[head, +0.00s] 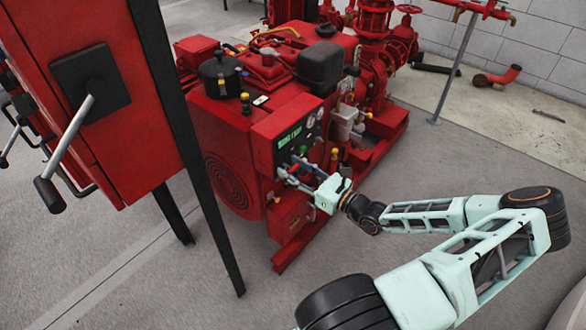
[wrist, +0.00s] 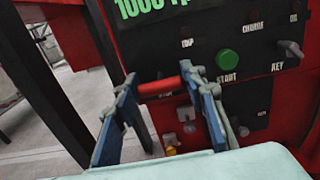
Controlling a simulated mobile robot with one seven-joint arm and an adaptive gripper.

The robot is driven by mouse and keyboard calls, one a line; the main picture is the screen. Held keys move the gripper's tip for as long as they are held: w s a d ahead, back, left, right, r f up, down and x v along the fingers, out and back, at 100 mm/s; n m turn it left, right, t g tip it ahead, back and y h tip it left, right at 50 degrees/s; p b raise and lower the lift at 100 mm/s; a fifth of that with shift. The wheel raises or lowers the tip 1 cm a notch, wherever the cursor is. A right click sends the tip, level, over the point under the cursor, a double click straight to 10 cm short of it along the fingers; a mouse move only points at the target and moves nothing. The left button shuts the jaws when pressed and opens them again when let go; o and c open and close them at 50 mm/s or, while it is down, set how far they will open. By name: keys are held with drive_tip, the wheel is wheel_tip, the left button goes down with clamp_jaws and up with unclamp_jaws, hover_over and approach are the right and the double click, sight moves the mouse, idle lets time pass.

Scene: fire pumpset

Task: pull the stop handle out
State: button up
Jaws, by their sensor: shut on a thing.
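The stop handle is a short red bar (wrist: 161,87) on the black control panel, with a partly hidden label below it in the wrist view. My gripper (wrist: 163,89) has its blue-padded fingers on either side of the bar, one at each end, and is shut on it. In the head view, my gripper (head: 291,172) is at the lower part of the engine's control panel (head: 298,136). How far the handle stands out from the panel cannot be told.
A green START button (wrist: 228,60) and a key switch (wrist: 290,49) sit right of the handle. A green display (wrist: 150,8) is above. A red cabinet (head: 100,110) with a lever handle (head: 68,140) and black legs stands at left. Grey floor (head: 200,285) is open in front.

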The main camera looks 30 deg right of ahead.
clamp_jaws()
drive_tip(key=shift+p+v, duration=0.8)
drive_tip(key=shift+v, duration=0.05)
drive_tip(key=shift+s+d, duration=0.1)
drive_tip(key=shift+s, duration=0.1)
drive_tip(key=o, duration=1.2)
unclamp_jaws()
drive_tip(key=shift+c, duration=0.2)
drive_tip(key=v, duration=1.2)
drive_tip(key=shift+f, duration=0.1)
